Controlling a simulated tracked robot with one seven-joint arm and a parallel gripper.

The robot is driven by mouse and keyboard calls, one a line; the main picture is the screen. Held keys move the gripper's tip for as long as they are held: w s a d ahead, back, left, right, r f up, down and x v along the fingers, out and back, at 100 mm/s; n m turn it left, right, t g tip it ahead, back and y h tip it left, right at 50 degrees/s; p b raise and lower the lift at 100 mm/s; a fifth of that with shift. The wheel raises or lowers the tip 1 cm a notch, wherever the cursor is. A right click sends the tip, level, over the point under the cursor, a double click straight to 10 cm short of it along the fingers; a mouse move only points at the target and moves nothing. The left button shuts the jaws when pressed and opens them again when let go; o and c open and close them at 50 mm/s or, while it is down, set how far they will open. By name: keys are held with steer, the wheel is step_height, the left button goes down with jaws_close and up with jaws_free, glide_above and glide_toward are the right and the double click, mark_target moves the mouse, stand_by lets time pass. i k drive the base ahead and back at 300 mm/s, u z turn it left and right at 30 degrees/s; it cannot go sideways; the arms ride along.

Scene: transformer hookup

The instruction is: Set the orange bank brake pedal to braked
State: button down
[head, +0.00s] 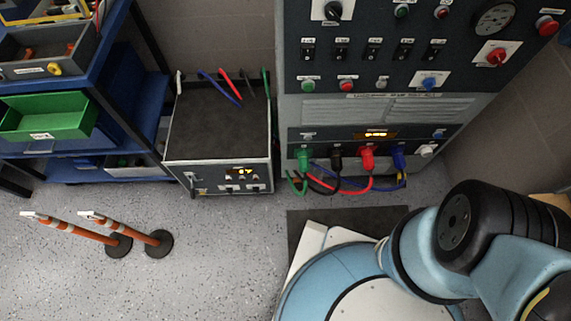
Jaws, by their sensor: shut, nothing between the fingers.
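I cannot make out an orange brake pedal in the head view. A grey box-shaped unit (215,179) with a dark top stands on the floor left of the tall cabinet; it may be the bank. Its front panel carries a small lit display (241,171) and several small controls. Its lower edge and the floor just under it show no clear pedal. My arm fills the lower right of the view, and my gripper is outside the picture.
The tall control cabinet (375,108) has green, black, red and blue plugs with cables low on its front. A blue shelf with a green bin (48,117) stands behind. The floor between is clear.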

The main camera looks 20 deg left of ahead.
mark_target(297, 183)
steer(key=u, duration=1.3)
steer(key=k, duration=0.9)
steer(key=i, duration=0.9)
steer(key=k, duration=0.3)
steer(key=u, duration=0.05)
